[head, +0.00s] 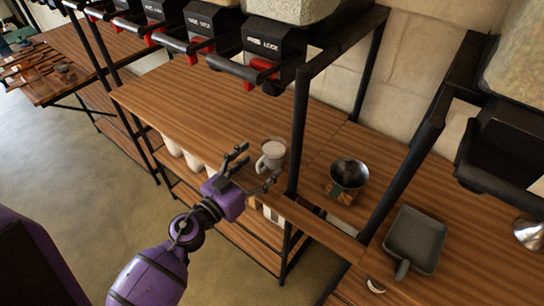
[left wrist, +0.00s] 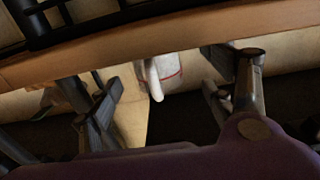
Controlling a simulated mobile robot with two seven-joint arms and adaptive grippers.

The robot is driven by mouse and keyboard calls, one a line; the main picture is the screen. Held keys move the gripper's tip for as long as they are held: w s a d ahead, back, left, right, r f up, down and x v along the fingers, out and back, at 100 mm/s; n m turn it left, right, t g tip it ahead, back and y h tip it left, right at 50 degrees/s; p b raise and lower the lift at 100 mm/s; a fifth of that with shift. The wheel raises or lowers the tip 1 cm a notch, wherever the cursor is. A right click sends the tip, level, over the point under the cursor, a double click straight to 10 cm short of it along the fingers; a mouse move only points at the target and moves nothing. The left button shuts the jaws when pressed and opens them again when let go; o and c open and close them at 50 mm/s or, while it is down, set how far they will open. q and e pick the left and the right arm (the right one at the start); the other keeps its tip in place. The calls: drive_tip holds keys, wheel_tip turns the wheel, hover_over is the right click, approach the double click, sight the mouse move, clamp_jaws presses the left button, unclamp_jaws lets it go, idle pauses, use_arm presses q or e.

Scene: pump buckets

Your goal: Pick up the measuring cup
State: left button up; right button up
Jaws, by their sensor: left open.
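A pale cup with a handle, which I take as the measuring cup (head: 272,150), stands upright on the wooden shelf near its front edge in the head view, with white contents. My left gripper (head: 255,170) is open at that edge, its fingers pointing towards the cup. The cup is just beyond the fingertips, and I see no grip on it. In the left wrist view, a white object with a red line and a handle (left wrist: 163,72) shows between the spread fingers (left wrist: 175,85), partly hidden by a wooden edge. It looks like the same cup. My right gripper is not in view.
A black post (head: 299,130) stands close right of the cup. A dark metal container (head: 348,175) and a grey scoop tray (head: 413,240) sit farther right. Black dispensers with red levers (head: 262,66) hang above. Several white cups (head: 194,162) stand below the shelf. The shelf left of the cup is clear.

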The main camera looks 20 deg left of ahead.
sight(266, 159)
use_arm(q)
drive_tip(key=x, duration=0.4)
drive_tip(key=shift+s+d, duration=0.15)
drive_tip(key=shift+d, duration=0.05)
drive_tip(key=shift+w+d+f, duration=0.1)
drive_tip(key=shift+w+d, duration=0.05)
drive_tip(key=shift+w, duration=0.35)
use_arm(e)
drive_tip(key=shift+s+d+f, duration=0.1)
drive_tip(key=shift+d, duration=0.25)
use_arm(q)
drive_tip(key=shift+c, duration=0.8)
drive_tip(key=c, duration=1.2)
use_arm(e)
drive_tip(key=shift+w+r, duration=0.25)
